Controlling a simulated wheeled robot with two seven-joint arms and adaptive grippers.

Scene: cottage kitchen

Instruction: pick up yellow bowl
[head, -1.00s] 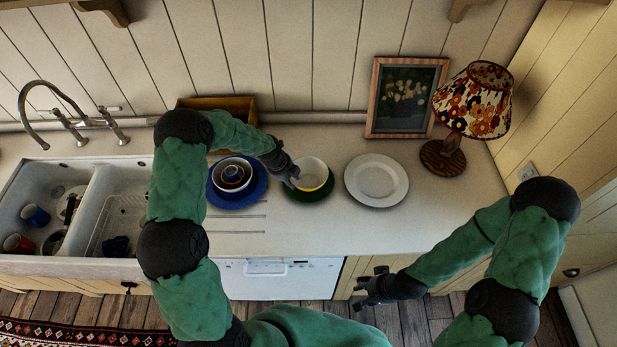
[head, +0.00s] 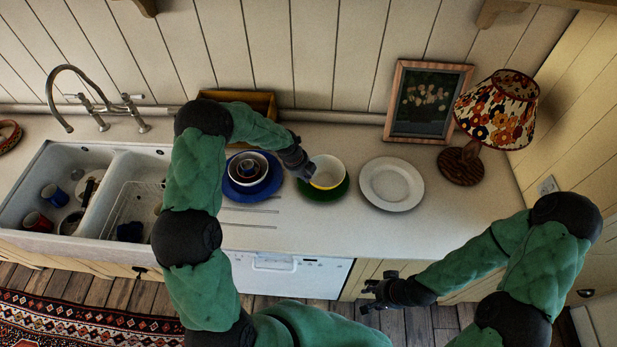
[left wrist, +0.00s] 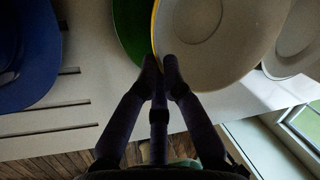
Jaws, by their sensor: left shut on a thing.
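The yellow bowl (head: 326,172), white inside with a yellow outer side, is at the green plate (head: 324,192) on the counter. I cannot tell whether it touches the plate. My left gripper (head: 307,176) is at the bowl's left rim, shut on it. In the left wrist view the fingertips (left wrist: 161,66) pinch the rim of the bowl (left wrist: 210,35), with the green plate (left wrist: 130,25) below to the left. My right gripper (head: 372,292) is away from the counter top, low in front of the cabinet, its fingers apart and empty.
A blue plate with stacked bowls (head: 247,172) stands close on the left, a white plate (head: 391,184) on the right. A lamp (head: 497,110) and a picture frame (head: 428,100) stand at the back right. The double sink (head: 105,190) is at the left.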

